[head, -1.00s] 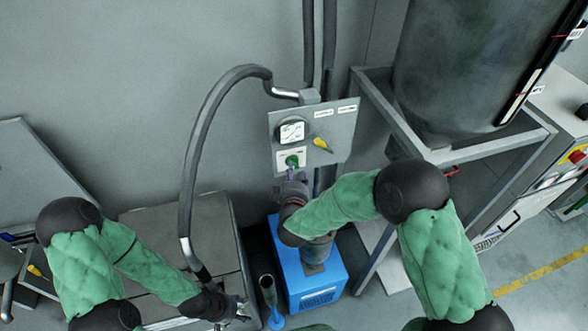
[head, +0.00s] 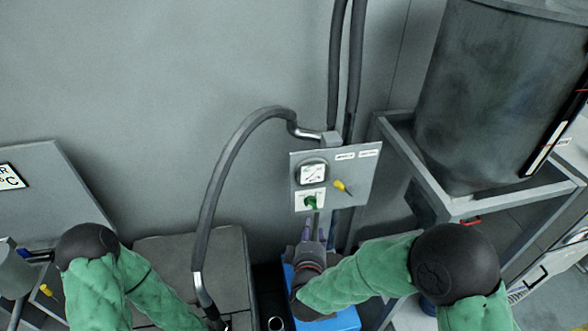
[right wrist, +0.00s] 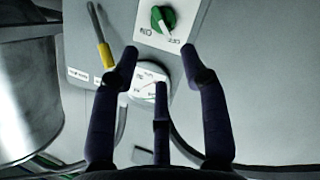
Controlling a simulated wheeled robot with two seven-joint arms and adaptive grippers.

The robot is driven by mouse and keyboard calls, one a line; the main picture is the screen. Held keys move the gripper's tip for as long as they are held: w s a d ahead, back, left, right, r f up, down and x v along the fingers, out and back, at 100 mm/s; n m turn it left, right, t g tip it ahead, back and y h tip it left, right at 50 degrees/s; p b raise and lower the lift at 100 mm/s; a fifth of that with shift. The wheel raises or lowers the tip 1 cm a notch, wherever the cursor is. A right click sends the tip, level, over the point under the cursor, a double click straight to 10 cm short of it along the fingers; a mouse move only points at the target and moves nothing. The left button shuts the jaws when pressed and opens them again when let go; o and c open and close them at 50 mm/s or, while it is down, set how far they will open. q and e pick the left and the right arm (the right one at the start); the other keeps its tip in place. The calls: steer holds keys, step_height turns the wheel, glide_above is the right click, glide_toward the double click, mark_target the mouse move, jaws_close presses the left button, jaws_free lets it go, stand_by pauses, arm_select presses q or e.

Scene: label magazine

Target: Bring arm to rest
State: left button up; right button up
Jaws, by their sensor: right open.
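My right gripper (head: 311,228) is just below the green knob (head: 311,202) on the grey wall panel (head: 362,182). In the right wrist view its dark fingers (right wrist: 160,66) are spread open with nothing between them. The green knob (right wrist: 163,19) shows ahead of the fingertips, apart from them in that view, with ON and OFF lettering beside it. My left arm (head: 150,290) comes in at the lower left; its fingers are cut off by the bottom edge of the head view.
The panel also bears a gauge (head: 312,173) and a yellow-handled lever (head: 343,187). A thick hose (head: 222,175) arches down beside my left wrist. A blue box (head: 345,318) stands below my right gripper. A metal frame (head: 450,203) with a large drum (head: 485,90) stands right.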

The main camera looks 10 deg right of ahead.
steer(key=s+a+f+m+g+y+b, duration=0.1)
steer(key=s+f+m+g+y+b, duration=0.2)
steer(key=f, duration=1)
steer(key=s+a+f+m+g+y+b, duration=0.1)
steer(key=s+f+g+y+b, duration=0.3)
steer(key=f, duration=0.9)
steer(key=s+a+f+m+g+b, duration=0.1)
steer(key=s+f+m+g+b, duration=0.4)
steer(key=s+f, duration=0.8)
step_height(320, 180, down, 4)
steer(key=shift+s+a+r+g+y+b, duration=0.2)
steer(key=shift+s+a+g+y+b, duration=0.15)
steer(key=shift+g+b, duration=0.55)
